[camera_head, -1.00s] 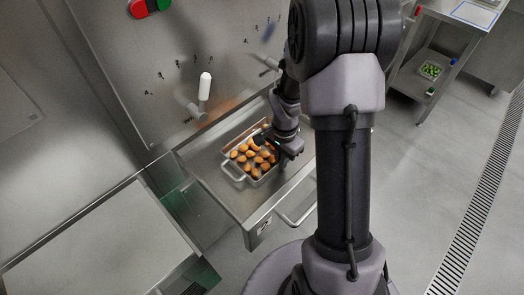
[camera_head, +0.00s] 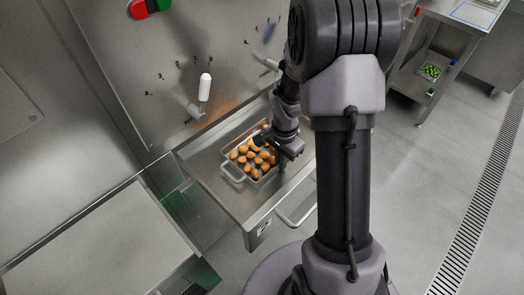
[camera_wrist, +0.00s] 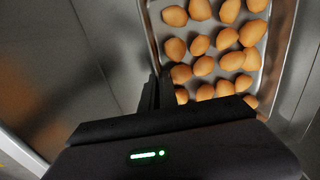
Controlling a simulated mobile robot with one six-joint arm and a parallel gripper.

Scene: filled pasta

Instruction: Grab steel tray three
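A steel tray (camera_head: 234,178) with a handle at its near end holds several rounded orange-brown pieces (camera_head: 256,158). In the wrist view the tray wall (camera_wrist: 150,32) runs down to my gripper's dark fingers (camera_wrist: 158,92), which are close together at the wall. The gripper body hides the near part of the tray. Whether the fingers press on the wall cannot be made out. No tray number is readable.
A white-handled lever (camera_head: 204,88) stands out from the back panel. A steel counter (camera_head: 110,245) is at left; a shelved table (camera_head: 455,45) is at upper right.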

